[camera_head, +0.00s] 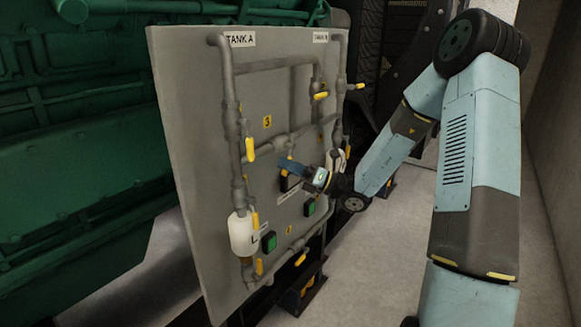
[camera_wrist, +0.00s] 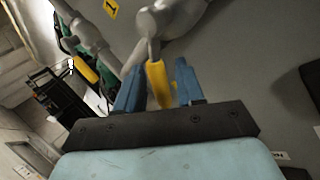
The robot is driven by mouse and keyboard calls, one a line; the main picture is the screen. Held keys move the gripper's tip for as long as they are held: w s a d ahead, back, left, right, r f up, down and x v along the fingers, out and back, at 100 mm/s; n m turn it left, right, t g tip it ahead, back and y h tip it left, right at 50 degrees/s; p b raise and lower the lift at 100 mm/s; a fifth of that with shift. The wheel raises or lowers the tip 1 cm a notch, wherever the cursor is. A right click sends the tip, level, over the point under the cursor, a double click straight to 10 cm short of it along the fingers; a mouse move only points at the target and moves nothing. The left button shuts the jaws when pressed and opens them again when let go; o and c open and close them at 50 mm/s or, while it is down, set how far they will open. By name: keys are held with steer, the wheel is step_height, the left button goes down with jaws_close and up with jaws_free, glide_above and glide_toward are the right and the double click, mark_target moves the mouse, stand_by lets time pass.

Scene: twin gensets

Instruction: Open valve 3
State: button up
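The grey panel (camera_head: 195,135) carries pipes and several yellow valve handles. A yellow tag reading 3 (camera_head: 267,121) sits right of the left pipe, and a yellow handle (camera_head: 250,149) hangs down on that pipe. My gripper (camera_head: 286,163) is in front of the panel's middle, right of and below that handle. In the wrist view my gripper (camera_wrist: 158,85) is open, with blue fingers apart. A yellow handle (camera_wrist: 158,82) shows between them; whether it touches either finger I cannot tell. A yellow tag (camera_wrist: 111,8) nearby looks like a 1.
A white tank (camera_head: 243,235) and green buttons (camera_head: 268,242) are low on the panel. A green engine (camera_head: 80,140) stands behind it at left. Pipes (camera_wrist: 90,38) run close to my fingers. Pale floor (camera_head: 365,245) lies open at right.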

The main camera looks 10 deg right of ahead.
steer(key=v, duration=1.4)
steer(key=shift+c, duration=0.5)
